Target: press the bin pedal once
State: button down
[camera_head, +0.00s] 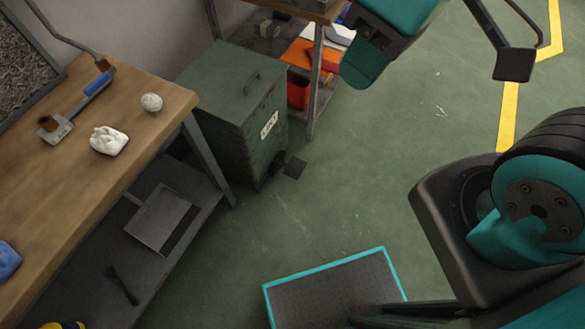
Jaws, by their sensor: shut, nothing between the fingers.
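The bin (232,105) is a dark green box with a closed lid, a handle on top and a white label on its side. It stands on the floor between the workbench and a shelf unit. The pedal (295,167) appears as a small dark flat plate low at the bin's front right corner, just above the floor. I cannot tell whether it is pressed down. My gripper cannot be made out in this view. Teal and black parts of my own body show at the top and right, apart from the bin and pedal.
A wooden workbench (60,215) at left holds a white lump (108,140), a grey ball (151,102) and a blue-handled tool (97,84). A shelf unit (316,85) with a red bin stands behind. Green floor (330,205) is clear before the pedal; a teal-edged mat (335,290) lies nearer.

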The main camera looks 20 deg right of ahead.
aim_at(294, 169)
jog(key=u, duration=0.55)
jog(key=k, duration=1.3)
jog(key=u, duration=0.75)
jog(key=i, duration=0.75)
jog(key=z, duration=0.5)
jog(key=i, duration=0.9)
jog(key=z, duration=0.55)
